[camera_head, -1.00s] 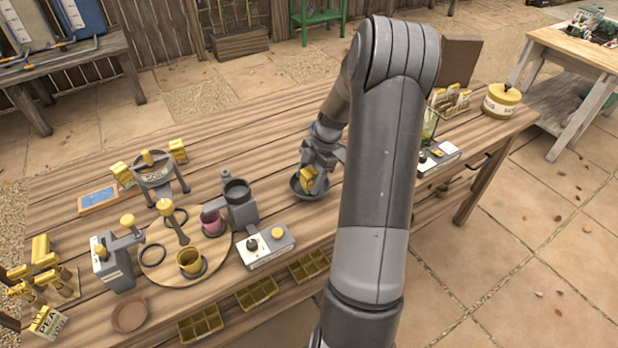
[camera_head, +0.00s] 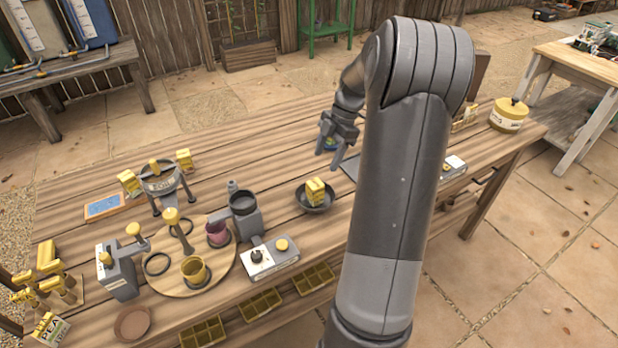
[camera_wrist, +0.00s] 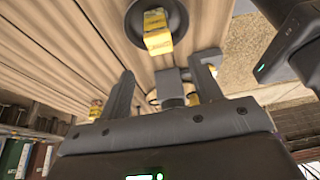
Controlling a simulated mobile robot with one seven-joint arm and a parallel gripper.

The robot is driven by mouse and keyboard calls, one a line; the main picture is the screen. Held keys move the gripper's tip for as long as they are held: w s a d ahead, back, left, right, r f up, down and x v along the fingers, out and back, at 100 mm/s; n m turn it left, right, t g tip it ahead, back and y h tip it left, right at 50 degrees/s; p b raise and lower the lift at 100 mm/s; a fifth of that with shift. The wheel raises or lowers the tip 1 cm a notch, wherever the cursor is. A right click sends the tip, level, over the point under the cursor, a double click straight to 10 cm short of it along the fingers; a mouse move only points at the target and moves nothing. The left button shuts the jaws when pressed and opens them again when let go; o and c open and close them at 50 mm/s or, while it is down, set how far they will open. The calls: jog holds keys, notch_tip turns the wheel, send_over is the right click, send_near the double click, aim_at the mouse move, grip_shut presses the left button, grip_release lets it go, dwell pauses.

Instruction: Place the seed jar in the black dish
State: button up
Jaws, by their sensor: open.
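The seed jar, a small yellow block-like container with a pale label (camera_head: 316,189), sits inside the black dish (camera_head: 328,205) on the wooden bench. In the wrist view the jar (camera_wrist: 157,34) stands within the round dark dish (camera_wrist: 179,20), beyond my fingers. My gripper (camera_head: 328,160) is open and empty, raised above and behind the dish, apart from the jar. Its two spread fingers also show in the wrist view (camera_wrist: 166,82) with nothing between them.
A grey mug-like grinder (camera_head: 243,215) and a switch box (camera_head: 270,257) stand left of the dish. A round wooden board (camera_head: 215,272) carries cups and a tamper. A yellow canister (camera_head: 508,115) stands at the bench's right end. Bare planks surround the dish's back side.

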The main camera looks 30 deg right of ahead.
jog(key=s+a+r+m+t+h, duration=0.1)
jog(key=s+a+r+m+h, duration=0.1)
jog(key=s+a+r+m, duration=0.35)
jog(key=s+a+r+m+t+h, duration=0.1)
jog(key=s+a+r+m+h, duration=0.15)
jog(key=a+r, duration=0.55)
jog(key=s+a+m+t, duration=0.3)
jog(key=s+a+m, duration=0.7)
jog(key=s, duration=0.4)
jog(key=shift+a+r+t, duration=0.35)
jog(key=shift+a+t, duration=0.05)
jog(key=shift+a, duration=0.3)
